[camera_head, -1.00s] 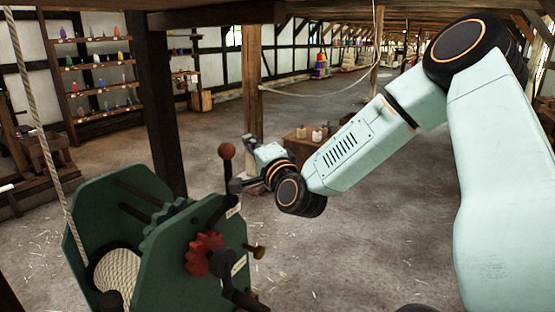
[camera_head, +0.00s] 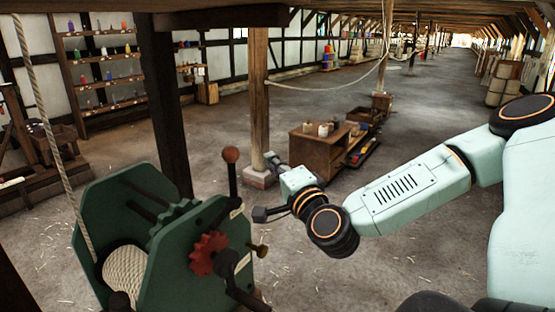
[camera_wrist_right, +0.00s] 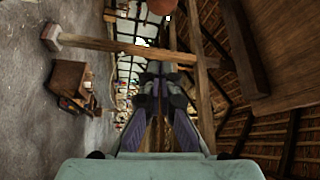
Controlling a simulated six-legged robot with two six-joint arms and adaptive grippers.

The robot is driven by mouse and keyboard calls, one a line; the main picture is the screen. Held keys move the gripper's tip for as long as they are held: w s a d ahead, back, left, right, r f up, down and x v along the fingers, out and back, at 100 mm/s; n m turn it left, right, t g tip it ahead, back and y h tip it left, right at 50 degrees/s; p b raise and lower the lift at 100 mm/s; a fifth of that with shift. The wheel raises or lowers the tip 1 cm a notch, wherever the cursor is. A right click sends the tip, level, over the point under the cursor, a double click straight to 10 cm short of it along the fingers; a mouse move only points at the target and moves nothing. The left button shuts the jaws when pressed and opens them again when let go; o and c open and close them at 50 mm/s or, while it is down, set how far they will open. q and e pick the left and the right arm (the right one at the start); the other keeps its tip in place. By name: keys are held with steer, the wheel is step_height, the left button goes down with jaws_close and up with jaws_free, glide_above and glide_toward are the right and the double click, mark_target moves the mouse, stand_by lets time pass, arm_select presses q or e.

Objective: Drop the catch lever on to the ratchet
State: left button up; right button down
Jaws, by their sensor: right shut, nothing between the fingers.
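The catch lever (camera_head: 231,178) is a dark bar with a reddish-brown ball knob, standing nearly upright on the green winch frame. The ratchet (camera_head: 208,252) is a red toothed wheel on the frame's near face, below the lever. My right gripper (camera_head: 272,160) is shut and empty, to the right of the knob and apart from it. Its closed fingers (camera_wrist_right: 160,84) show in the right wrist view, with the knob (camera_wrist_right: 162,6) at the top edge, partly cut off. Whether the catch touches the ratchet teeth I cannot tell. My left gripper is out of view.
A brass knob (camera_head: 262,251) and a dark crank (camera_head: 246,292) stick out from the winch near the ratchet. Pale rope (camera_head: 124,274) is wound inside the frame. A wooden post (camera_head: 259,100) and a low wooden cabinet (camera_head: 324,152) stand behind my gripper. The floor at right is open.

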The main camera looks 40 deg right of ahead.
steer(key=shift+s+p, duration=0.5)
steer(key=shift+s, duration=0.25)
steer(key=shift+a, duration=0.25)
